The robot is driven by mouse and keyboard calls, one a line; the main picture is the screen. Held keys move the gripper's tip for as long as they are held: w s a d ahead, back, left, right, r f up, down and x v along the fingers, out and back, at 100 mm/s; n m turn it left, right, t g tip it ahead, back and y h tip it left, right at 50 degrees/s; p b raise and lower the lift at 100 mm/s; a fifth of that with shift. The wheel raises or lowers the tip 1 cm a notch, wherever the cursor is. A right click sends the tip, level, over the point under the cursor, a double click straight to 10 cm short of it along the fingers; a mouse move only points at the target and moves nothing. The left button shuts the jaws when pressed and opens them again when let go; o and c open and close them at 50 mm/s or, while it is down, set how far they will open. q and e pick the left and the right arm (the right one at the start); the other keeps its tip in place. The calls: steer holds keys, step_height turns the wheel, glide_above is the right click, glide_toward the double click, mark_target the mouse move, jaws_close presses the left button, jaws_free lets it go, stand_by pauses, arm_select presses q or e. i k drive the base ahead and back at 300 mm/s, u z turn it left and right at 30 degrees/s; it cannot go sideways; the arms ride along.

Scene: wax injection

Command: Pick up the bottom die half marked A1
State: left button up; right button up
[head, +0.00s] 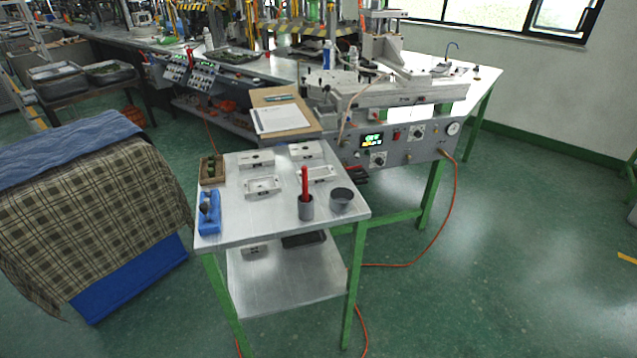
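Several light metal die halves sit on the top of the small metal table (240,225). One block (257,160) is at the back left and another block (306,150) is at the back right. In front of them lie a left die half with a hollow face (262,187) and a right one (318,173), partly hidden behind a red stick. The markings are too small to read, so I cannot tell which is A1. Neither of my grippers is in view.
A grey cup with a red stick (306,207), a dark bowl (341,200), a blue holder (208,212) and a brown tray (212,170) stand on the table. The wax injection machine (390,145) is behind. A plaid-covered object (90,200) is at left. Floor at right is clear.

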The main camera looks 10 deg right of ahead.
mark_target(322, 174)
steer(key=z, duration=1.8)
steer(key=i, duration=2.65)
steer(key=u, duration=2)
steer(key=i, duration=1.45)
steer(key=u, duration=0.25)
